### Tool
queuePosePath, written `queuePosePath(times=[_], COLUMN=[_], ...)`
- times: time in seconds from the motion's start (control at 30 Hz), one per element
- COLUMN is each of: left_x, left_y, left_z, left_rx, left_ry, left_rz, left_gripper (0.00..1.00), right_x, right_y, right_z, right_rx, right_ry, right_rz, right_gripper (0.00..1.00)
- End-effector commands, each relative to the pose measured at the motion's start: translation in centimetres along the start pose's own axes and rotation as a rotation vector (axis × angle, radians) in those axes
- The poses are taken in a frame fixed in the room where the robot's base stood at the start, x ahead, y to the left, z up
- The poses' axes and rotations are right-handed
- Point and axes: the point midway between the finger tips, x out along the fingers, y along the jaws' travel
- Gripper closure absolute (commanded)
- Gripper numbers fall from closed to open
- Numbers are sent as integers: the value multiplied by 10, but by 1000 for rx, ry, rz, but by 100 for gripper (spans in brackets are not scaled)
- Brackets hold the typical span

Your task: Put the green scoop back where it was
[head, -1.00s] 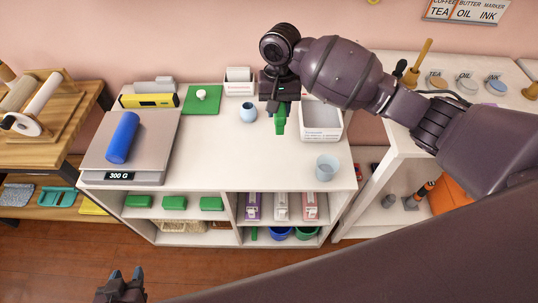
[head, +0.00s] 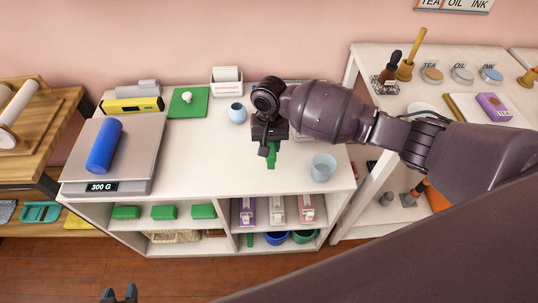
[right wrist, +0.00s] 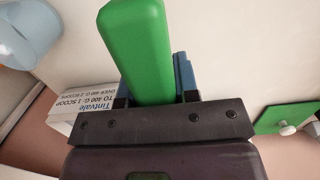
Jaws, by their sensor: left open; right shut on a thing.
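The green scoop (head: 271,156) is held in my right gripper (head: 270,146), above the white counter. In the right wrist view the scoop (right wrist: 140,50) shows as a green block between the blue-lined fingers of my right gripper (right wrist: 150,88). Only this green part shows clearly; I cannot make out the rest of its shape. My left gripper (head: 119,292) is open and empty at the bottom edge of the head view, low in front of the shelf unit.
A scale (head: 140,150) bears a blue cylinder (head: 104,146). A labelled white bin (right wrist: 72,97) is partly hidden. Lower shelves (head: 145,225) hold green blocks and tubs.

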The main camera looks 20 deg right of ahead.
Motion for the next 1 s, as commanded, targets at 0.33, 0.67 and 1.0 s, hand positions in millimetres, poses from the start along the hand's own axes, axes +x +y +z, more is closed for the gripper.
queuePosePath(times=[0.33,0.67,1.0], left_x=[6,9,8], left_y=[2,3,3], left_z=[17,6,8], left_rx=[2,4,3], left_ry=[-26,-5,-9], left_rz=[4,6,6], left_gripper=[57,57,57], right_x=[48,55,63], right_y=[0,0,0], right_z=[-4,-6,-6], right_rx=[0,-1,0], right_ry=[-5,1,-1], right_rz=[3,1,0], right_gripper=[100,100,100])
